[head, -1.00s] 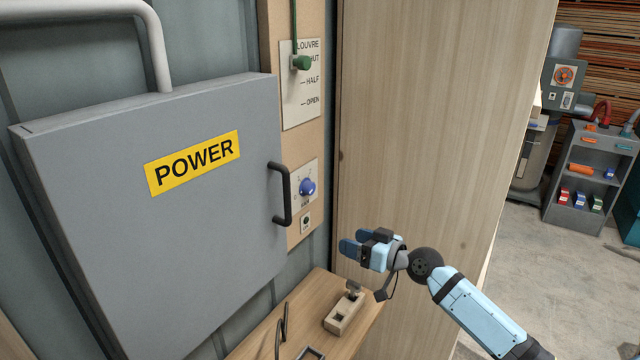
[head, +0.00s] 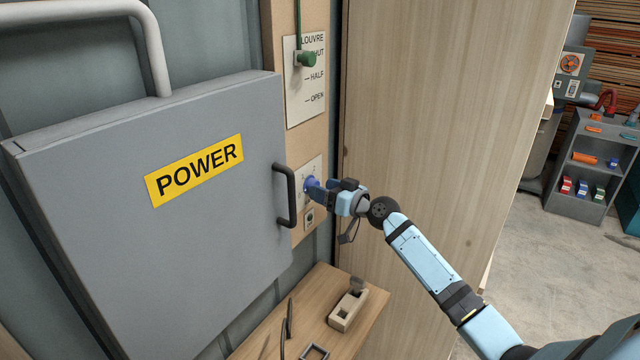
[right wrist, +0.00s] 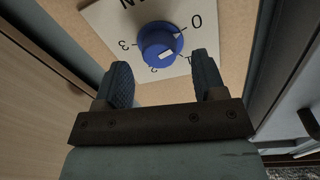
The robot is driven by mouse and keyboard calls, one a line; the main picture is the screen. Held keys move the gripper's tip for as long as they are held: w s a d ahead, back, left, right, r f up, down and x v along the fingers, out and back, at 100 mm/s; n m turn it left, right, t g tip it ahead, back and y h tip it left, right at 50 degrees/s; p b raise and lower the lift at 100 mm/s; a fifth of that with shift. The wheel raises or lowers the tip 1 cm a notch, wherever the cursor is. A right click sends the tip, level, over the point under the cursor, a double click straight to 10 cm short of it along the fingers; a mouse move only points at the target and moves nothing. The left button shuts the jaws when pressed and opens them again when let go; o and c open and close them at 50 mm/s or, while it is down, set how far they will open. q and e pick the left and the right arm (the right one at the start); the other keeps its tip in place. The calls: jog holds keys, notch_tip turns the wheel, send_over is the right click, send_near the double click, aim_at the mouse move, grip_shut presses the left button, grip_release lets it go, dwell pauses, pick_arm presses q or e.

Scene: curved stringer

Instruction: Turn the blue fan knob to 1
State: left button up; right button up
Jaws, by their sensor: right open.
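The blue fan knob (head: 309,184) sits on a white dial plate on the wooden panel, right of the grey POWER box. In the right wrist view the knob (right wrist: 157,43) has white marks on it; the plate (right wrist: 105,18) shows 0 at right, 3 at left and 2 below, with the 1 partly hidden by a finger. My right gripper (head: 319,189) is at the knob in the head view. In the wrist view my right gripper (right wrist: 163,72) is open, its fingertips to either side of and just short of the knob. Contact cannot be told. My left gripper is not in view.
The POWER box's black handle (head: 286,195) stands close to the left of the knob. A green louvre lever (head: 305,59) is above and a small switch (head: 309,219) below. A wooden cabinet side (head: 440,120) bounds the right. A bench (head: 285,325) holds a wooden plane (head: 348,308).

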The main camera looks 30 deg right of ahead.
jog(key=shift+x, duration=0.95)
jog(key=shift+c, duration=0.2)
jog(key=c, duration=0.9)
